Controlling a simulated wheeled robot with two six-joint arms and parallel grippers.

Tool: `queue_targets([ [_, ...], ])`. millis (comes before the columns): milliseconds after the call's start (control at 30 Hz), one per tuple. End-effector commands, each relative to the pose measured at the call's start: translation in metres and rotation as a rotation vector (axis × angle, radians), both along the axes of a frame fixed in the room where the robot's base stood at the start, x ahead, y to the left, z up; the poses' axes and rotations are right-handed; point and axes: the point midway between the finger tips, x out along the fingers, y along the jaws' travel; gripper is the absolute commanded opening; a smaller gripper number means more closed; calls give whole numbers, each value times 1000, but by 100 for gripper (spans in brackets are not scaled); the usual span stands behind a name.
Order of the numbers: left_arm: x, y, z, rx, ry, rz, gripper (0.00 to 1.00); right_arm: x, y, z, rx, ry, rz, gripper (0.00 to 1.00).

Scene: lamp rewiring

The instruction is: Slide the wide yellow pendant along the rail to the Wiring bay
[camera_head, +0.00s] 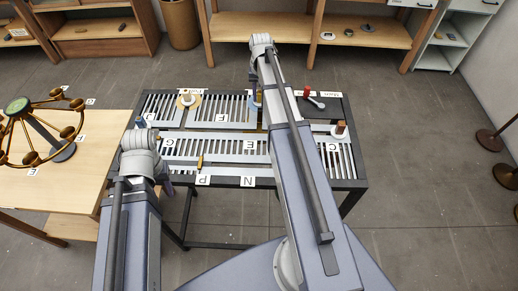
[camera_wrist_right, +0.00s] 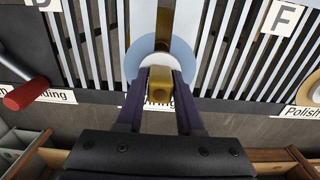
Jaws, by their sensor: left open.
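The yellow block (camera_wrist_right: 160,84) stands on a pale blue-white disc (camera_wrist_right: 136,65) in the right wrist view, in front of a partly hidden white label. I take it for the wide yellow pendant. My right gripper (camera_wrist_right: 160,76) has one dark purple finger on each side of the block, seemingly touching it. In the head view the same yellow piece (camera_head: 260,96) is partly hidden by my right arm, at the table's far side. My left gripper (camera_head: 168,187) is open and empty near the table's front left corner, its fingers mostly hidden by the wrist.
The slotted rail table (camera_head: 350,183) carries lettered labels. A tan disc with a peg (camera_head: 187,99), a red-handled piece (camera_head: 315,101), a brown peg (camera_head: 340,129) and an ochre peg (camera_head: 200,163) stand on it. A wooden table with a brass chandelier (camera_head: 40,130) is at left.

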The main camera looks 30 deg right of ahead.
Motion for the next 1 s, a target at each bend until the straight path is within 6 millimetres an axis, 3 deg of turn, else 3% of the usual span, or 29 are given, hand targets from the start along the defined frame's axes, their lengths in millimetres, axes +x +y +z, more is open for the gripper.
queue_targets([
  [267,0,0,0,0,0,0,50,0,0,0,1,1,0,67],
  [667,0,0,4,0,0,1,50,-1,0,4,1,1,0,67],
  [1000,0,0,39,-1,0,7,50,-1,0,39,1,1,0,67],
])
